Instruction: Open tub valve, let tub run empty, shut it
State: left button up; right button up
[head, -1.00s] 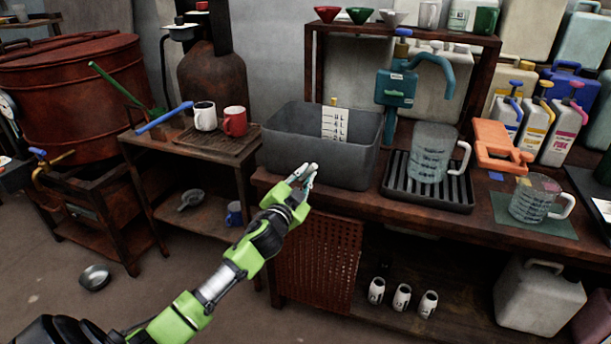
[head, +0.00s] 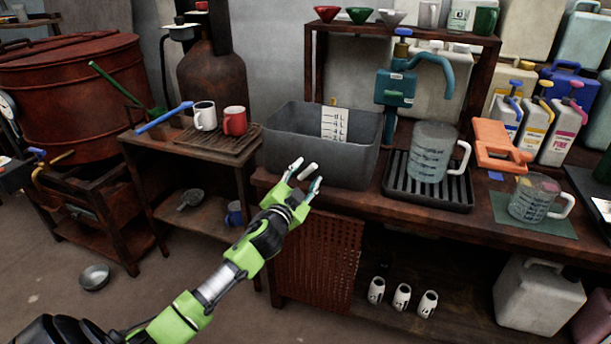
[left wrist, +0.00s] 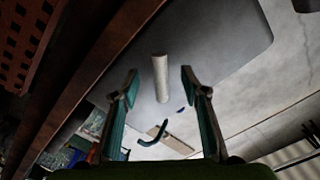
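The grey tub (head: 285,140) stands on the wooden bench with a marked white level scale (head: 334,124) at its back wall. A short pale valve handle (head: 308,172) sticks out low at the tub's front. My left gripper (head: 306,177) is open in front of the tub, its fingers on either side of the handle in the picture. In the left wrist view the pale handle (left wrist: 161,78) shows between the two open fingers (left wrist: 160,82), with a gap on each side. The tub's water level is hidden. My right gripper is not in view.
A clear jug (head: 430,152) stands on a black drip tray (head: 395,185) right of the tub. A teal pump (head: 396,88) rises behind. A perforated red panel (head: 318,262) hangs below the bench edge. Two mugs stand on a slatted tray (head: 205,145) at left.

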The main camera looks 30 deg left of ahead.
pick_arm(q)
jog(key=shift+s, duration=0.15)
jog(key=v, duration=1.1)
jog(key=shift+s+d, duration=0.2)
jog(key=shift+s, duration=0.15)
